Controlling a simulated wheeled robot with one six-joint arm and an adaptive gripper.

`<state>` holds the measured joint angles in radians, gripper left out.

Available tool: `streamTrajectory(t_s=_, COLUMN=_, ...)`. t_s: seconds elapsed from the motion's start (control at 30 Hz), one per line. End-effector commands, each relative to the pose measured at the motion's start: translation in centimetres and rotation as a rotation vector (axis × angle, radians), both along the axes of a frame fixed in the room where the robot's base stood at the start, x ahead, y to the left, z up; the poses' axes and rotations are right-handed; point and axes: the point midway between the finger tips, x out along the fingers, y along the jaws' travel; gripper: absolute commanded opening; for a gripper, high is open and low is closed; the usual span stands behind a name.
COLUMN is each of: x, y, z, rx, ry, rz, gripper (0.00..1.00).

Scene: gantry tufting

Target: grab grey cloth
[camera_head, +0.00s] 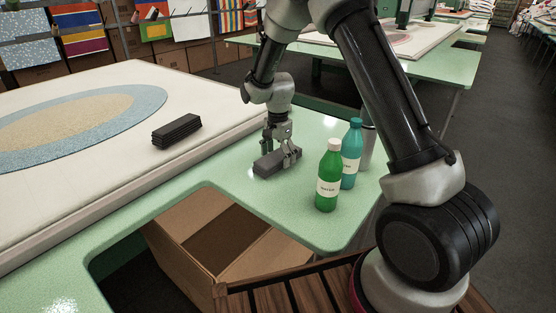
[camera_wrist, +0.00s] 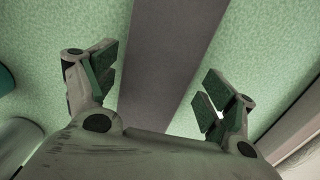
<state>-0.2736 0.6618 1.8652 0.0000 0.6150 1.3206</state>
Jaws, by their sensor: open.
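The grey cloth (camera_head: 265,167) is a folded, block-like bundle lying on the green table. My gripper (camera_head: 282,158) is above it with its fingers pointing down around its right part. In the wrist view the cloth (camera_wrist: 172,60) runs as a grey band between the two fingers of my gripper (camera_wrist: 160,92). The fingers are open, with green table showing between each finger and the cloth. In the head view the fingers partly cover the cloth's right end.
A green bottle (camera_head: 328,178) and a teal bottle (camera_head: 351,155) stand close to the right of my gripper. A black stack (camera_head: 177,131) lies on the white board (camera_head: 105,178) to the left. An open cardboard box (camera_head: 190,262) is below the table edge.

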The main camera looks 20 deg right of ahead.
Motion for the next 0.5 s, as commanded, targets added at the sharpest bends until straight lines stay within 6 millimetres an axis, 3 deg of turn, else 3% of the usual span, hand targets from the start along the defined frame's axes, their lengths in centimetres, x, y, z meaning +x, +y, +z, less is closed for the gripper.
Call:
streamTrajectory(t_s=0.1, x=0.0, y=0.0, z=0.04, rx=0.0, ry=0.0, rz=0.0, gripper=0.84)
streamTrajectory(t_s=0.4, x=0.0, y=0.0, z=0.07, rx=0.0, ry=0.0, rz=0.0, gripper=0.32)
streamTrajectory(t_s=0.5, x=0.01, y=0.0, z=0.08, rx=0.001, ry=-0.001, rz=0.001, gripper=0.32)
